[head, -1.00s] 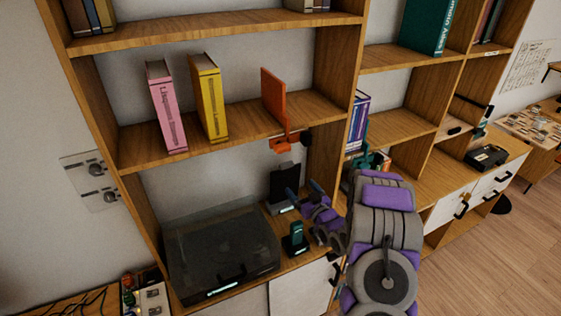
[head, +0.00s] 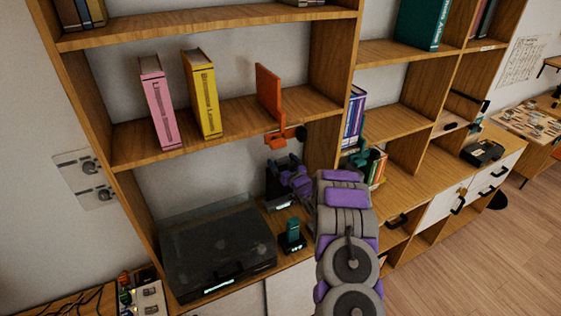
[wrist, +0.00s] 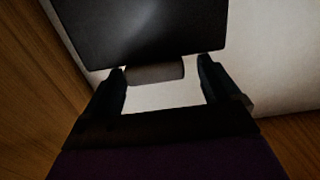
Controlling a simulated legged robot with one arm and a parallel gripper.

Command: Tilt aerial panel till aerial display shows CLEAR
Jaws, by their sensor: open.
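A dark upright panel (head: 272,184), which looks like the aerial panel, stands on the lower shelf below the orange plate. A small lit display (head: 279,204) glows at its foot; its text is too small to read. My gripper (head: 284,164) is at the panel's upper part and hides some of it. In the wrist view, the dark panel (wrist: 140,28) fills the top. A grey cylindrical tab (wrist: 155,74) at its edge lies between the two open fingers (wrist: 163,70). I see gaps on both sides of the tab, so the fingers are not closed on it.
An orange plate (head: 269,92) with a clamp (head: 275,139) is on the shelf just above my gripper. A handset in a dock (head: 292,234) stands close below. A lidded turntable (head: 217,250) is to the left. A wooden upright (head: 325,140) is close on the right.

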